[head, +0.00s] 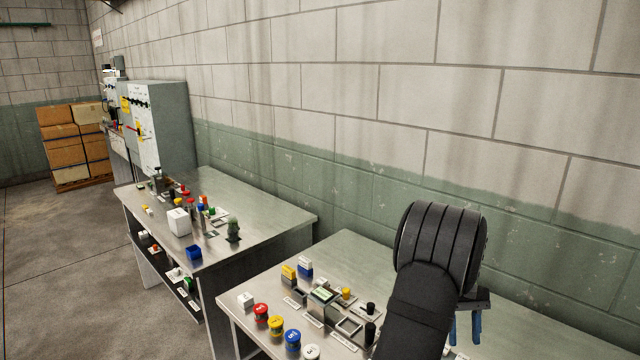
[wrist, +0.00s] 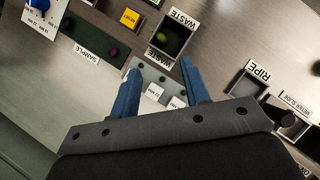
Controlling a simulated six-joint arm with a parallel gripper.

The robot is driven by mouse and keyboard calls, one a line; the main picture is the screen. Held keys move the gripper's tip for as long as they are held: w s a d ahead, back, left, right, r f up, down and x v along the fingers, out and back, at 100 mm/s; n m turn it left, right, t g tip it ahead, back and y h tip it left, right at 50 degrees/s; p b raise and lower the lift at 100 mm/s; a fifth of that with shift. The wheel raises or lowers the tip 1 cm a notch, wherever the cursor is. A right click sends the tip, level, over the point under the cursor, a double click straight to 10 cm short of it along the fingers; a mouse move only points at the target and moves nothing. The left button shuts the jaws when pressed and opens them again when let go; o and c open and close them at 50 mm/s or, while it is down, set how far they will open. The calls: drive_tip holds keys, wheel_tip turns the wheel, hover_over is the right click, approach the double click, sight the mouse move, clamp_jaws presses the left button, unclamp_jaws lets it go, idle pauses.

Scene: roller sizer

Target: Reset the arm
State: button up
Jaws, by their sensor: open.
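My arm rises at the right of the head view, dark and thick, and hides part of the near bench. My gripper (head: 467,328) shows there as two blue fingers pointing down beside the arm. In the wrist view my gripper (wrist: 161,70) has its blue fingers spread apart, with nothing held between them. Below the fingers is a grey panel with small white label plates (wrist: 154,92). How high the fingertips are above it I cannot tell.
The wrist view shows a square bin (wrist: 188,23) labelled WASTE, a yellow button (wrist: 130,18), a dark SAMPLE tray (wrist: 84,40) and a RIPE label (wrist: 258,69). In the head view, colored round buttons (head: 292,339) line the near bench (head: 350,246); a second bench (head: 270,212) stands beyond.

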drive_tip(key=x, duration=1.1)
drive_tip(key=shift+s+f, duration=0.1)
drive_tip(key=shift+f, duration=0.05)
drive_tip(key=shift+r, duration=0.8)
drive_tip(key=shift+f, duration=0.15)
